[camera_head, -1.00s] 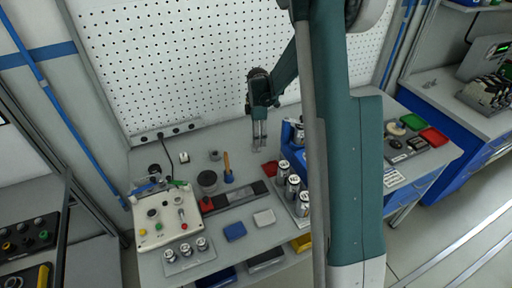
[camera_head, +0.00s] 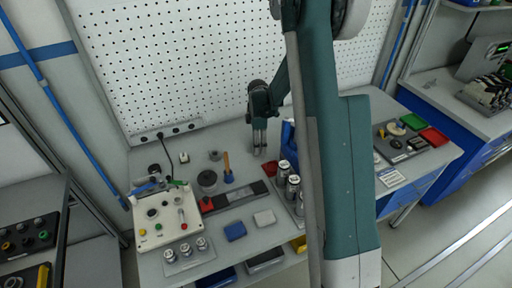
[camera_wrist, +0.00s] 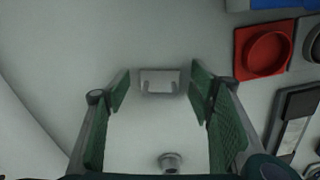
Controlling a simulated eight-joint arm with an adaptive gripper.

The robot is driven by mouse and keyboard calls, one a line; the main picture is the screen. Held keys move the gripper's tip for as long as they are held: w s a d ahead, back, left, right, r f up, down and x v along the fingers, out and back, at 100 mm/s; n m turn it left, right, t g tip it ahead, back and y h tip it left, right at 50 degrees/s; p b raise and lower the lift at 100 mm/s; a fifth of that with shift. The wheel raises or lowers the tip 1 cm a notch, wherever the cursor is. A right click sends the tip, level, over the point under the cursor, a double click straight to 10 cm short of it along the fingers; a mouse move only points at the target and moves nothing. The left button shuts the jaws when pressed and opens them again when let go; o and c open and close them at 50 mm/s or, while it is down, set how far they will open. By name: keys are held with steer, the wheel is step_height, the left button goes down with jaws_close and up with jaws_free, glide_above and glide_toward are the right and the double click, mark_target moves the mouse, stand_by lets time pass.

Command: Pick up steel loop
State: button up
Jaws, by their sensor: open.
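A small pale grey loop-shaped piece, which looks like the steel loop (camera_wrist: 160,79), lies on the grey worktable in the wrist view. It appears between my fingertips in that view, with a gap on each side. My gripper (camera_wrist: 160,92) is open, with its green-padded fingers spread and nothing held. In the head view my gripper (camera_head: 260,146) points down close to the tabletop near the perforated back wall. The loop cannot be made out in the head view. The wrist view does not show clearly how high the fingertips are above the table.
A small grey round part (camera_wrist: 171,162) stands on the table near the gripper. A red tray (camera_wrist: 264,50) lies to the right in the wrist view. A blue holder (camera_head: 287,136) and several metal cans (camera_head: 292,187) stand to the right. A control box (camera_head: 160,215) is at the left.

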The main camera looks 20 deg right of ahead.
stand_by(0.3)
steer(key=c, duration=1)
steer(key=shift+c, duration=0.8)
steer(key=shift+r, duration=0.15)
steer(key=shift+c, duration=0.6)
steer(key=shift+r, duration=4.85)
steer(key=shift+c, duration=1.2)
